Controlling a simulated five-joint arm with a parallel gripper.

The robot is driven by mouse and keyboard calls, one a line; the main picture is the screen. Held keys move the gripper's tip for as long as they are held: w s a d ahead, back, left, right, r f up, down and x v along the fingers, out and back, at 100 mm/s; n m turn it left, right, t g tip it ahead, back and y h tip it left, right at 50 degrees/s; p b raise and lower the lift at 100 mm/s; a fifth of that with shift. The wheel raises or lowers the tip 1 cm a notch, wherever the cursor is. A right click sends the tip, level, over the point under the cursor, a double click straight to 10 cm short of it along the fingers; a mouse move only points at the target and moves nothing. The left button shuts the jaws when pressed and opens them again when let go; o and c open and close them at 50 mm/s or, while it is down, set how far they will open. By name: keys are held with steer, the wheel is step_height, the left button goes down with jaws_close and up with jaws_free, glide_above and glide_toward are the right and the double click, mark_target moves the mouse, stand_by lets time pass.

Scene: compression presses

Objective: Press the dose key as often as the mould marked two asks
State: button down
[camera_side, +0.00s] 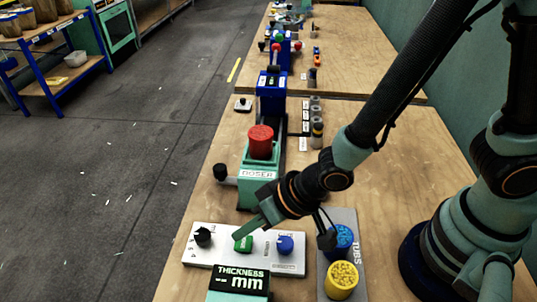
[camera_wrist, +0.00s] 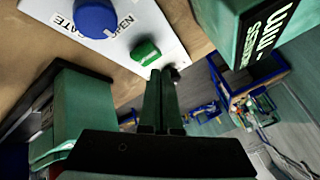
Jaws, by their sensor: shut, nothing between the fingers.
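A pale control panel (camera_side: 265,264) lies on the bench in front of the green doser (camera_side: 258,187). Its green key (camera_side: 243,244) sits between a black knob (camera_side: 203,237) and a blue knob (camera_side: 285,244). My gripper (camera_side: 238,236) is shut and empty, its tips at the green key in the side view. In the wrist view the shut fingers (camera_wrist: 160,76) point at the panel just below the green key (camera_wrist: 146,51). I cannot tell whether they touch it. Several small dark moulds (camera_side: 316,113) stand in a row farther back beside small cards; their marks are too small to read.
A thickness display (camera_side: 238,283) stands in front of the panel. Tubs of blue (camera_side: 341,237) and yellow (camera_side: 341,280) granules stand on a grey tray to its right. A blue machine (camera_side: 271,92) stands behind the doser. Bare bench lies right of the moulds.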

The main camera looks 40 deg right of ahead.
mark_target(247, 244)
steer(key=shift+r, duration=2.25)
stand_by(0.8)
step_height(247, 244, up, 4)
steer(key=shift+w+d+f, duration=0.1)
stand_by(0.3)
steer(key=shift+f, duration=4.4)
steer(key=shift+f, duration=0.15)
steer(key=shift+f, duration=0.3)
